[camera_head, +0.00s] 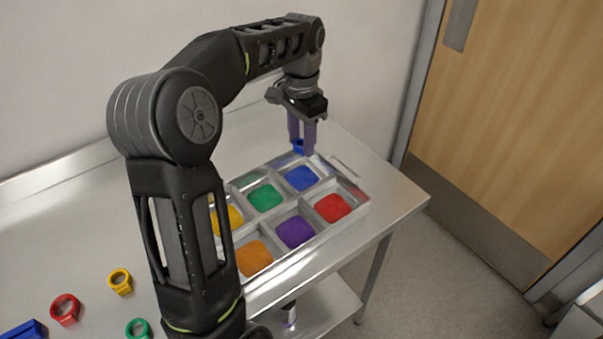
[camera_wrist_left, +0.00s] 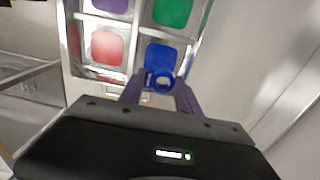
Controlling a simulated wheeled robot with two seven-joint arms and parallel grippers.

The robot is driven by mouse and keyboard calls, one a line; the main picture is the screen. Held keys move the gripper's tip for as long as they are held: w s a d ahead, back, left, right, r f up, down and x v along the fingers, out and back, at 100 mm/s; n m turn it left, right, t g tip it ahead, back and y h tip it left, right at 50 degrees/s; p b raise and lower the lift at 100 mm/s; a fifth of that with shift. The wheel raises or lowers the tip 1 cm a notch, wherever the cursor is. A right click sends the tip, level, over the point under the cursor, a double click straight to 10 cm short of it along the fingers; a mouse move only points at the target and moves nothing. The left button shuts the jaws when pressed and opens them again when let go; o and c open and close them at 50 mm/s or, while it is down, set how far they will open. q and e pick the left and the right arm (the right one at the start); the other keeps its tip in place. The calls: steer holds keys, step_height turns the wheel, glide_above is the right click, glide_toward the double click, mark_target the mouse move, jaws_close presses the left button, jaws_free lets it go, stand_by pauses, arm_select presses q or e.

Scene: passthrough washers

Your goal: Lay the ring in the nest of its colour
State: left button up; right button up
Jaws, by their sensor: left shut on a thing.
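My left gripper (camera_head: 302,148) is shut on a blue ring (camera_head: 298,146), held above the back edge of the tray at its blue nest. The ring also shows between the fingertips in the left wrist view (camera_wrist_left: 163,80), overlapping the near part of the blue nest (camera_wrist_left: 160,56). In the head view the blue nest (camera_head: 301,179) is the back right compartment and looks empty. Whether the ring touches the tray is hard to tell. My right gripper is not in view.
The tray (camera_head: 274,212) also has green (camera_head: 265,197), yellow (camera_head: 232,219), orange (camera_head: 254,257), purple (camera_head: 295,232) and red (camera_head: 333,207) nests. Red (camera_head: 66,309), yellow (camera_head: 120,281) and green (camera_head: 138,329) rings lie at the table's front left, near a blue object (camera_head: 24,330).

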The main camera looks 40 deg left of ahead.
arm_select(q)
glide_above(301, 178)
step_height(301, 178, down, 5)
steer(key=shift+f, duration=0.15)
steer(key=shift+f+p, duration=0.3)
steer(key=shift+f, duration=1.55)
steer(key=shift+f, duration=0.2)
steer(key=o, duration=1.3)
steer(key=shift+r, duration=0.15)
step_height(301, 178, up, 12)
